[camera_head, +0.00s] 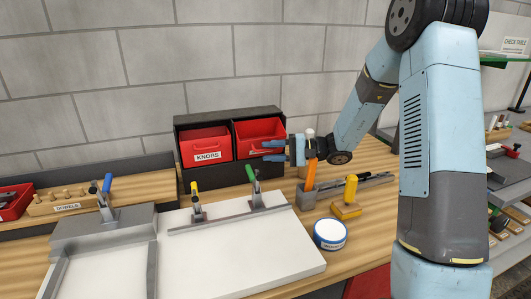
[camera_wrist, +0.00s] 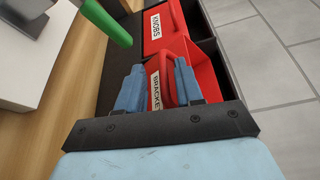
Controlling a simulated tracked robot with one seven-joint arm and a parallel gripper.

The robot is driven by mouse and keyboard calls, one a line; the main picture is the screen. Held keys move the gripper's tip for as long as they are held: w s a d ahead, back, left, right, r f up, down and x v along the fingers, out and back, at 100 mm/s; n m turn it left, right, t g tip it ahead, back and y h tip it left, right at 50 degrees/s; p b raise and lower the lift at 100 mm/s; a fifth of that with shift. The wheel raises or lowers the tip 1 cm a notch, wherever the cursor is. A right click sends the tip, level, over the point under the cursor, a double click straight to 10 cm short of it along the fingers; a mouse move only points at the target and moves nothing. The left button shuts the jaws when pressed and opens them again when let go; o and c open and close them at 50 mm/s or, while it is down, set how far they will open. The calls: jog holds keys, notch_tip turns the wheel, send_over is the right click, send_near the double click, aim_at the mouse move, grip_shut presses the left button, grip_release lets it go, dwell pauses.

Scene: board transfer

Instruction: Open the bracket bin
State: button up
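The bracket bin (camera_head: 258,129) is the right one of two red bins in a dark cabinet. It is tipped forward, and part of its red inside shows; it also shows in the wrist view (camera_wrist: 197,58). Its white label (camera_wrist: 156,91), cut off after "BRACKE", lies between my fingers. My gripper (camera_head: 268,150) reaches in from the right at the bin's front. In the wrist view my gripper's blue fingers (camera_wrist: 160,88) stand apart, with a red part of the bin between them. Whether they press on it cannot be told.
The knobs bin (camera_head: 205,143) sits left of the bracket bin, shut. A white board (camera_head: 245,245) with clamps lies in front; the green clamp handle (camera_head: 251,173) stands near the cabinet. An orange-handled tool (camera_head: 310,176), a yellow-handled item (camera_head: 349,200) and a round tub (camera_head: 330,235) stand to the right.

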jog(key=s+d, duration=0.1)
jog(key=d, duration=1)
jog(key=shift+d+r, duration=0.35)
jog(key=shift+d, duration=0.05)
jog(key=shift+s, duration=0.15)
